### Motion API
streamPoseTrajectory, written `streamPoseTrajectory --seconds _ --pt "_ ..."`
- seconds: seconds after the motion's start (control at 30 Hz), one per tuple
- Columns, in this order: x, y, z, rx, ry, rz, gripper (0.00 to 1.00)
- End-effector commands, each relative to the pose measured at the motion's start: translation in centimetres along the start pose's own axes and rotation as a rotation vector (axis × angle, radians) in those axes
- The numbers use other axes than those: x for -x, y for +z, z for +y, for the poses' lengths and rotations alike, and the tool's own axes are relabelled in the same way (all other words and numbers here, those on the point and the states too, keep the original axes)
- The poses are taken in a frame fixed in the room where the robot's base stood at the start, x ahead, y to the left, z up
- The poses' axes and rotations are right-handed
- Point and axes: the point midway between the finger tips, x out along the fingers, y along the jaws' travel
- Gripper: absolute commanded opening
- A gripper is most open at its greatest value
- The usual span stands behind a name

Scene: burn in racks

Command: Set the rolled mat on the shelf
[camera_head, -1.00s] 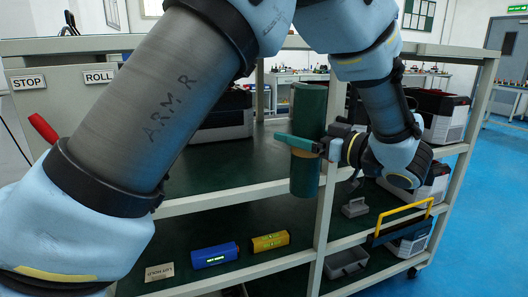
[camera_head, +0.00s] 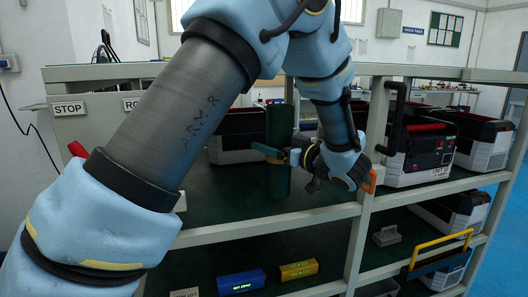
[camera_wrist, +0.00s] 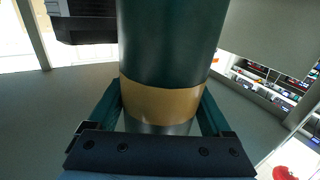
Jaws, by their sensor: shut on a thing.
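The rolled mat is a dark green upright cylinder (camera_head: 279,128) with a tan band (camera_wrist: 160,101) around it, seen in the wrist view. My gripper (camera_head: 272,155) is shut on it at the band, with a finger on each side in the wrist view. The mat stands upright over the green upper deck of the shelf (camera_head: 240,208), inside the rack's front edge. Its lower end appears at or close to the deck; I cannot tell whether it touches. My forearm covers part of the deck on the left.
A dark equipment box (camera_head: 236,135) stands behind the mat. Grey-and-black units with red trim (camera_head: 421,150) stand right of the rack post (camera_head: 372,135). A blue case (camera_head: 241,283) and a yellow case (camera_head: 298,270) lie on the lower shelf. Deck in front of the mat is clear.

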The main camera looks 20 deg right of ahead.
Motion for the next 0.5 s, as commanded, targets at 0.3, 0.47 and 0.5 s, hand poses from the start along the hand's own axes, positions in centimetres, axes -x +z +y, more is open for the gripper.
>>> streamPoseTrajectory --seconds 0.3,0.47,0.5 --pt "-2.5 -0.2 0.0 0.002 -0.001 0.002 0.00" --pt "-3.0 1.6 0.0 -0.004 0.000 0.000 0.00" --pt "-3.0 2.3 0.0 -0.004 0.000 0.000 0.00"
